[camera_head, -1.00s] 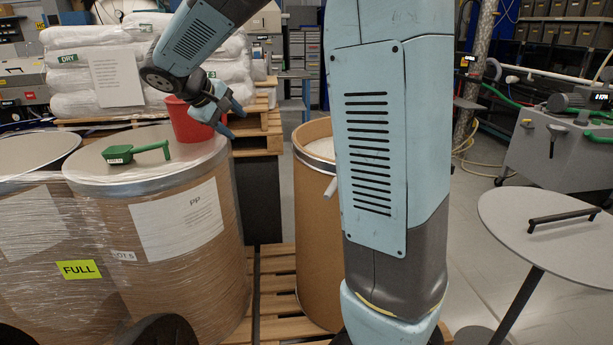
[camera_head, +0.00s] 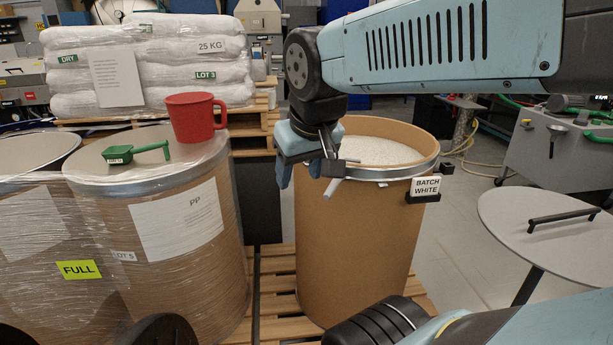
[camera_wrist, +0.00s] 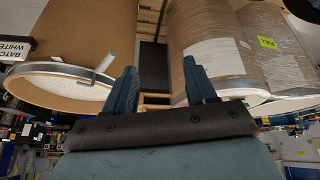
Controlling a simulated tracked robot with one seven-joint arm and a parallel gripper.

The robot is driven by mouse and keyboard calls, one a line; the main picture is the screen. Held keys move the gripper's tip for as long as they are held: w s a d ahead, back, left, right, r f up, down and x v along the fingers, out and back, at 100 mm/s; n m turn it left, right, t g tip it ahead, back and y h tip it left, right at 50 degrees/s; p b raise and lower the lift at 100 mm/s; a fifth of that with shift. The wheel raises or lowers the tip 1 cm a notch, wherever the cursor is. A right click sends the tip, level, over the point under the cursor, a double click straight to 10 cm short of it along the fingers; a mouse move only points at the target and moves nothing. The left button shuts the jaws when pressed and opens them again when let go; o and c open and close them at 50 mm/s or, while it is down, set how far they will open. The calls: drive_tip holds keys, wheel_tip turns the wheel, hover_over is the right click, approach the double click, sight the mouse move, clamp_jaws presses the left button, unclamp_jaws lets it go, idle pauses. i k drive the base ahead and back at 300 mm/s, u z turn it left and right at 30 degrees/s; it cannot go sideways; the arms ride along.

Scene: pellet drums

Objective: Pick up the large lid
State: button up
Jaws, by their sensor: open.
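The large lid (camera_head: 560,238) is a round grey disc with a black bar handle (camera_head: 563,217). It rests on a dark-legged stand at the right of the head view, partly cut by the frame edge. My gripper (camera_head: 300,180) is at the left rim of the open drum, well to the left of the lid and apart from it. Its blue fingers point down, spread and empty. In the wrist view the two fingers (camera_wrist: 160,85) stand apart with nothing between them. The lid does not show in the wrist view.
The open drum (camera_head: 350,240) holds white pellets and carries a "BATCH WHITE" label. Wrapped drums (camera_head: 190,270) stand at left, with a red mug (camera_head: 195,118) and a green scoop (camera_head: 137,153) on top. Floor shows between the open drum and the lid stand.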

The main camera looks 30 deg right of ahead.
sight(570, 239)
drive_tip(key=u, duration=0.35)
drive_tip(key=i, duration=0.15)
drive_tip(key=z, duration=2.9)
drive_tip(key=i, duration=0.5)
drive_tip(key=u, duration=0.35)
drive_tip(key=k, duration=0.5)
drive_tip(key=z, duration=0.1)
